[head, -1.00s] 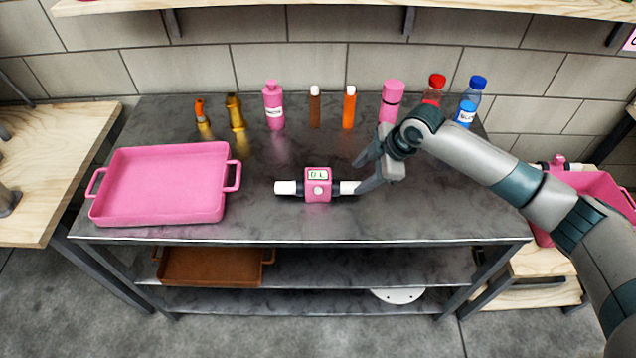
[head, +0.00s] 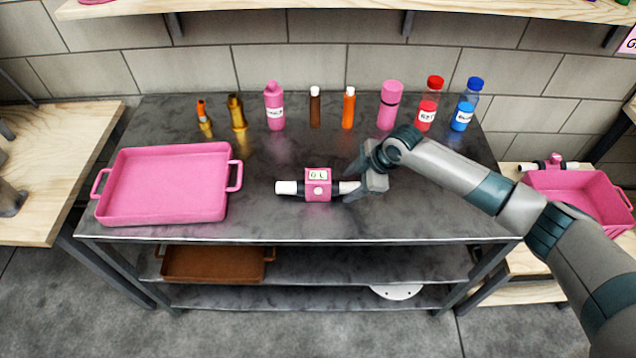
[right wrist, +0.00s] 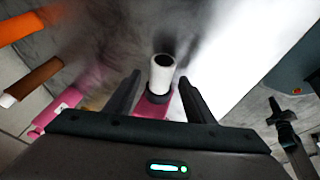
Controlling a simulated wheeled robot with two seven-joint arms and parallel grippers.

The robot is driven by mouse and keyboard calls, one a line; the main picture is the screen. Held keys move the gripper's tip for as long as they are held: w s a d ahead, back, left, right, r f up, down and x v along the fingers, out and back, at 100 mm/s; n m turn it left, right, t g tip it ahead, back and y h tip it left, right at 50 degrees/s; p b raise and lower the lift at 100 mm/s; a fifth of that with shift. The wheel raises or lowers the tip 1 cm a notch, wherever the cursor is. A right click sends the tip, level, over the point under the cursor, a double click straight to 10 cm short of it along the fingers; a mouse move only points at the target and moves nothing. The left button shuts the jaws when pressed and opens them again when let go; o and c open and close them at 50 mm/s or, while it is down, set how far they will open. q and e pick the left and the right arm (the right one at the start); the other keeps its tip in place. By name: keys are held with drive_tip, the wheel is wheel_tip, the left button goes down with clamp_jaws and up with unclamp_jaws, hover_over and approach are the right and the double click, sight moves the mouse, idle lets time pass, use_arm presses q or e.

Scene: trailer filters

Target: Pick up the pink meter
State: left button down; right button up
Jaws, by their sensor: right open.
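The pink meter (head: 318,195) lies on the dark metal table, a pink block with a small display and a white pipe end on each side. My right gripper (head: 352,183) is at the meter's right end, with its fingers open on both sides of the right white pipe end. In the right wrist view, the white pipe end (right wrist: 162,75) stands between the open fingers (right wrist: 159,90), and part of the pink body (right wrist: 152,108) shows behind it. A gap shows on each side of the pipe. My left gripper is not in view.
A pink tray (head: 160,213) stands on the table's left. Several bottles and tubes line the back, including a pink bottle (head: 274,108), a pink flask (head: 390,105) and a blue-capped bottle (head: 465,105). A pink crate (head: 580,190) stands on a right-hand table. The front middle is clear.

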drive_tip(key=shift+w+a+f, duration=0.1)
drive_tip(key=shift+a+f, duration=0.05)
drive_tip(key=shift+f, duration=0.2)
clamp_jaws()
drive_tip(key=shift+r, duration=0.2)
drive_tip(key=shift+r+b, duration=0.45)
drive_tip(key=shift+r, duration=0.1)
wheel_tip(320, 180, up, 2)
drive_tip(key=shift+r+b, duration=0.25)
drive_tip(key=shift+b, duration=0.4)
drive_tip(key=s+d+r+b, duration=0.3)
drive_tip(key=s+d+r, duration=0.4)
drive_tip(key=d, duration=0.2)
drive_tip(key=shift+s, duration=0.15)
